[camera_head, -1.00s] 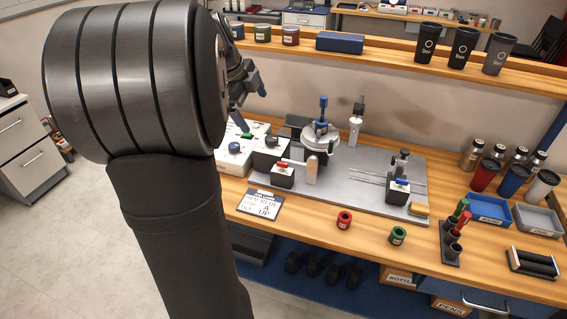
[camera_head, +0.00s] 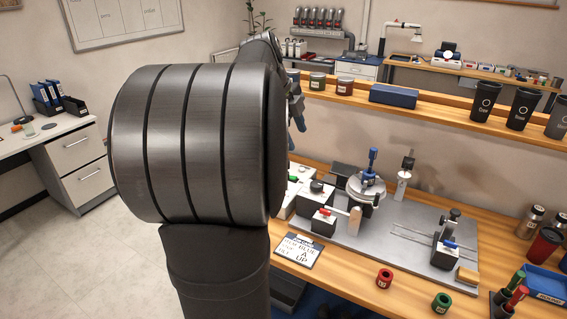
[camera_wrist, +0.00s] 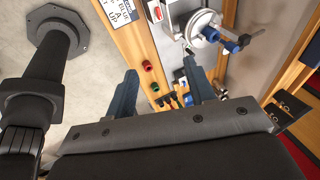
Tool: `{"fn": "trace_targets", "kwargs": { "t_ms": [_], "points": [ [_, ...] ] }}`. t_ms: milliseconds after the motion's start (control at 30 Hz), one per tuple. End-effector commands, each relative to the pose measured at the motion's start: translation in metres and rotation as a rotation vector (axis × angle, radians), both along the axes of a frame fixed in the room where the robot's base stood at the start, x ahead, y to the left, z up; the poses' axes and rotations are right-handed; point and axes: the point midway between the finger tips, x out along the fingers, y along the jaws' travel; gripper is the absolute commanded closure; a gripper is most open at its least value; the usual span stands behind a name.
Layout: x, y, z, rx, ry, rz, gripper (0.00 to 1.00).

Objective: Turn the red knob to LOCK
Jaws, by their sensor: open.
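A small red knob (camera_head: 325,211) sits on a dark and white box at the front left of the grey plate, beside the round clamp fixture. A red part on a white box at the top of the wrist view (camera_wrist: 156,13) looks like the same knob. Its pointer direction and any LOCK marking are too small to read. My gripper (camera_wrist: 159,66) is open and empty, its two dark fingers spread above the bench. In the head view, my arm hides most of it; a bluish finger shows at the arm's right edge, above and apart from the knob.
A round fixture with a blue handle (camera_head: 372,160) stands close right of the knob. A blue knob (camera_head: 449,244) is on the plate's right side. A written card (camera_head: 299,251), a red ring (camera_head: 384,278) and a green ring (camera_head: 441,302) lie along the front. A shelf (camera_head: 425,105) runs behind.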

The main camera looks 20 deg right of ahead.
Motion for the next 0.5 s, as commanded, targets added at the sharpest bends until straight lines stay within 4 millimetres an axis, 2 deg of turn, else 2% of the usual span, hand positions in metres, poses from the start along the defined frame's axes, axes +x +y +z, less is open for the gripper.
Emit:
{"fn": "trace_targets", "kwargs": {
  "t_ms": [33, 133, 400, 500],
  "points": [
    [0.002, -0.004, -0.005, 0.011, 0.008, -0.002, 0.61],
    [0.010, -0.021, -0.021, 0.057, 0.036, -0.004, 0.80],
    [0.031, -0.090, -0.090, 0.269, 0.104, 0.012, 0.80],
    [0.034, -0.109, -0.109, 0.328, 0.109, 0.021, 0.80]
  ]
}}
